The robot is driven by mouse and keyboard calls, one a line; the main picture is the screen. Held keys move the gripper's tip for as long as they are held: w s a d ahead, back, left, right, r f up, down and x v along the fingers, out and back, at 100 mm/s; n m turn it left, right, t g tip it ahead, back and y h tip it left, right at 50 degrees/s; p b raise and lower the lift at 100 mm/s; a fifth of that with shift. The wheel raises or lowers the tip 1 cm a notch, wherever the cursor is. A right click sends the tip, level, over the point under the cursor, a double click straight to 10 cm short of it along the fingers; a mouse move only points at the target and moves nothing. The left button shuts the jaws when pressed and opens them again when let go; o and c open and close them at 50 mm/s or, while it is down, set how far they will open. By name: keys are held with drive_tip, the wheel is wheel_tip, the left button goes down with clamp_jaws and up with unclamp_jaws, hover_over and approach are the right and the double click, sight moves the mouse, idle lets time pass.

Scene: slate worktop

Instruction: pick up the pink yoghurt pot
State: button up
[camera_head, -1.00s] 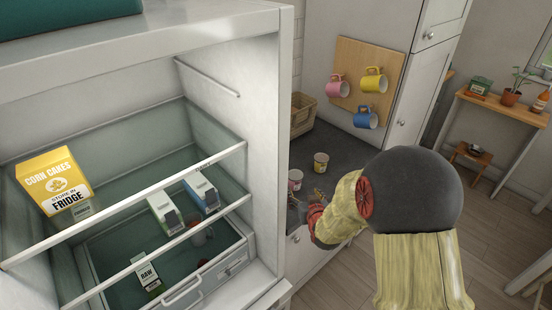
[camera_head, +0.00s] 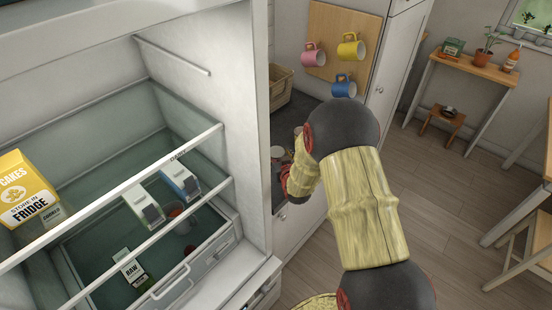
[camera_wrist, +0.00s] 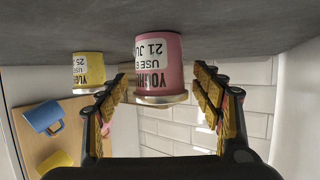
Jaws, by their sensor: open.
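The pink yoghurt pot (camera_wrist: 160,68) appears upside down in the wrist view, with a white date label and its lid towards the bottom of the picture. It stands on the dark slate worktop (camera_wrist: 230,32). My gripper (camera_wrist: 161,88) is open, with one finger on each side of the pot in the picture. I cannot tell whether either finger touches it.
A yellow pot (camera_wrist: 88,72) stands close to the left finger in the wrist view. A basket (camera_head: 281,90) sits at the back of the worktop, below a board with mugs (camera_head: 313,53). The open fridge (camera_head: 240,150) rises at the left.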

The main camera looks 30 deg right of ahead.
drive_tip(key=shift+w, duration=0.15)
drive_tip(key=shift+c, duration=0.9)
drive_tip(key=c, duration=1.1)
drive_tip(key=shift+c, duration=0.3)
